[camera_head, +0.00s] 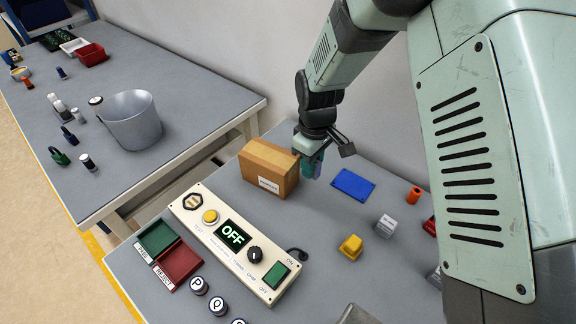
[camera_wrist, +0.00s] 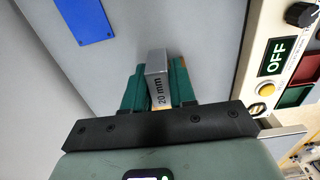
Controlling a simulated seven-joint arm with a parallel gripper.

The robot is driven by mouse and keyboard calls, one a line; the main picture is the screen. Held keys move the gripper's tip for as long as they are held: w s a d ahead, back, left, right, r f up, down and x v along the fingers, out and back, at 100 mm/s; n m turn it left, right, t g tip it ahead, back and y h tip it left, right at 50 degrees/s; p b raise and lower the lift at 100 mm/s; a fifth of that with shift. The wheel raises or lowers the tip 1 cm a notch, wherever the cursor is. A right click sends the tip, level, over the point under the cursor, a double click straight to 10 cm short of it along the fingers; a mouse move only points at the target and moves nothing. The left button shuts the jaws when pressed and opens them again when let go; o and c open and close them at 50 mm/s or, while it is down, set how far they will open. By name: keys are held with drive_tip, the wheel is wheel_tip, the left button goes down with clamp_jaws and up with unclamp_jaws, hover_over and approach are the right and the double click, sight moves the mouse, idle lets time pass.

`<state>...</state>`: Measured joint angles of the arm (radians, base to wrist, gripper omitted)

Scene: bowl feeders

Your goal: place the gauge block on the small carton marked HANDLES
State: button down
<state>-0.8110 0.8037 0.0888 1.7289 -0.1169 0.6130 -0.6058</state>
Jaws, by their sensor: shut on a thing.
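The small carton (camera_head: 268,167) is a brown box with a white label on its front; the label's print is too small to read. It stands upright on the grey bench behind the control box. My gripper (camera_head: 313,166) is just right of the carton, close against its right end in the picture; I cannot tell if they touch. In the wrist view my gripper (camera_wrist: 157,80) is shut on the gauge block (camera_wrist: 157,62), a grey metal bar marked 20 mm, held between the green fingers. The block is largely hidden in the head view.
A control box (camera_head: 232,240) reading OFF stands in front of the carton. Green and red trays (camera_head: 178,261) lie left of it. A blue plate (camera_head: 353,185), a yellow block (camera_head: 350,247) and a grey block (camera_head: 386,226) lie to the right, with bare bench between them.

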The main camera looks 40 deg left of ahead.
wheel_tip(320, 180, up, 9)
hover_over(269, 154)
wheel_tip(269, 154, down, 10)
drive_tip(key=shift+s+r, duration=0.1)
drive_tip(key=c, duration=0.9)
unclamp_jaws()
wheel_tip(269, 154, up, 12)
drive_tip(key=shift+r, duration=0.1)
